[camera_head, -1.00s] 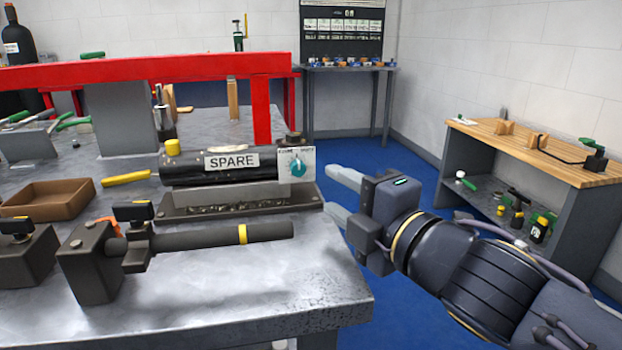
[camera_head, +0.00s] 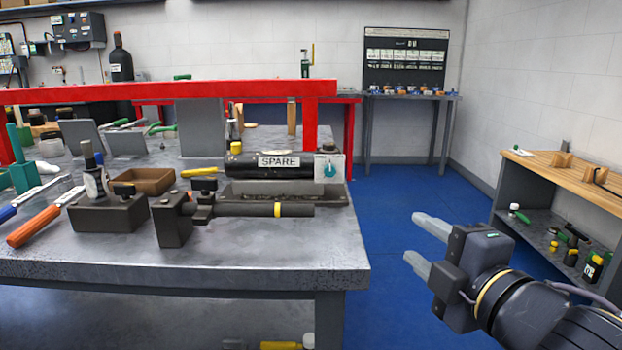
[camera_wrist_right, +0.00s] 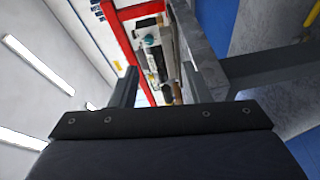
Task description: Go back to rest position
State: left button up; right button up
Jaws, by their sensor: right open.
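My right gripper (camera_head: 426,244) is open and empty. In the head view it is over the blue floor, right of the workbench (camera_head: 330,262) and apart from it. In the right wrist view its two fingers (camera_wrist_right: 158,90) stand apart with nothing between them but the distant bench. A black cylinder marked SPARE (camera_head: 250,165) lies on the bench in a grey cradle, with a teal-knobbed dial plate (camera_head: 329,168) at its right end. A dark rod with a yellow band (camera_head: 262,209) lies clamped in front of it. My left gripper is not in view.
A red beam (camera_head: 250,90) spans above the bench. An open brown tray (camera_head: 145,181) and several hand tools are at left. A wooden-topped shelf unit (camera_head: 570,179) stands at right. A small table (camera_head: 410,97) stands at the back wall. Blue floor (camera_head: 400,200) is clear between.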

jog(key=s+d+f+m+g+h, duration=0.2)
jog(key=d+f+m, duration=0.2)
jog(key=f+m, duration=0.25)
jog(key=s+d+f+m+g+h, duration=0.25)
jog(key=d+f+m, duration=0.2)
jog(key=f, duration=0.35)
jog(key=s+a+f+m+g+y, duration=0.2)
jog(key=s+f+m+g, duration=0.4)
jog(key=s+f+m, duration=0.5)
notch_tip(320, 180, up, 34)
jog(key=s+p, duration=0.1)
jog(key=p, duration=3.5)
jog(key=shift+a+r+y, duration=0.25)
jog(key=shift+a+y, duration=0.1)
jog(key=shift+a, duration=0.05)
